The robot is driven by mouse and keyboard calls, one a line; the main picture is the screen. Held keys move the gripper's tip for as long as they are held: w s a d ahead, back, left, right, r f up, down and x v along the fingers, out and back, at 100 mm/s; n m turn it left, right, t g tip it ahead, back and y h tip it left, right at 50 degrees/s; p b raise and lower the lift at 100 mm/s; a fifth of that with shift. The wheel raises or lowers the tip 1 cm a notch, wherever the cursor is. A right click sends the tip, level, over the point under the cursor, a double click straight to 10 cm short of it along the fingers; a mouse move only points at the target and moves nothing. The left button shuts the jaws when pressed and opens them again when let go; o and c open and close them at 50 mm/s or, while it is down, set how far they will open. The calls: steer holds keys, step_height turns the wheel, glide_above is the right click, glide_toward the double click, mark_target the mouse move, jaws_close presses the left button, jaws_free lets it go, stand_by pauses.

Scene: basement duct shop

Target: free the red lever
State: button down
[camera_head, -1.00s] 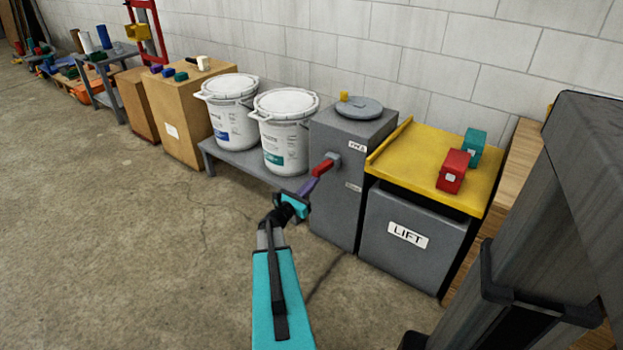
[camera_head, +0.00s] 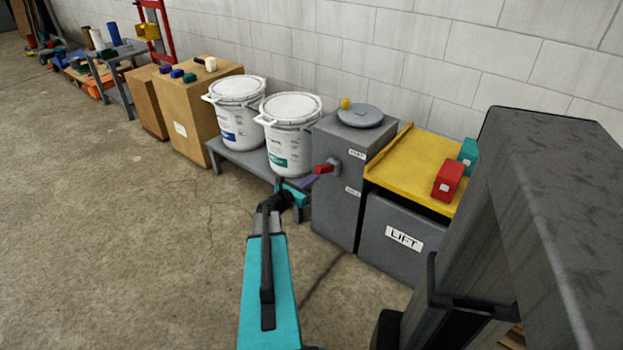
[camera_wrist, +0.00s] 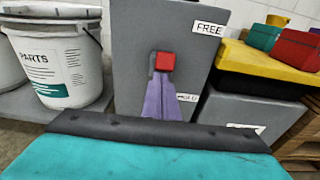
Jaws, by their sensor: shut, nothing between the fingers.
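The red lever (camera_head: 325,168) sticks out from the front of a grey cabinet (camera_head: 337,205). In the wrist view the lever (camera_wrist: 165,61) shows as a red block end-on, below a label reading FREE (camera_wrist: 209,28). A lower label (camera_wrist: 187,98) is partly hidden behind my fingers. My gripper (camera_head: 310,181) is shut and empty, its purple fingers just below the lever's outer end. In the wrist view the fingertips (camera_wrist: 165,82) sit right under the red block; they seem to touch it, but I cannot be sure.
Two white buckets (camera_head: 238,112) stand on a low grey bench left of the cabinet. A grey LIFT box (camera_head: 400,238) with a yellow top (camera_head: 410,175), carrying red and teal blocks, stands close on the right. The floor (camera_head: 120,240) in front is open.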

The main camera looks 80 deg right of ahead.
steer(key=shift+s+d+r, duration=0.25)
steer(key=shift+s+r, duration=0.05)
steer(key=shift+r, duration=0.25)
steer(key=shift+f, duration=0.1)
step_height(320, 180, down, 5)
steer(key=w+a+b, duration=0.1)
steer(key=a+b, duration=0.1)
steer(key=b, duration=0.1)
steer(key=r+p+v, duration=0.1)
steer(key=v, duration=0.9)
steer(key=shift+w+r, duration=0.15)
steer(key=shift+w, duration=0.05)
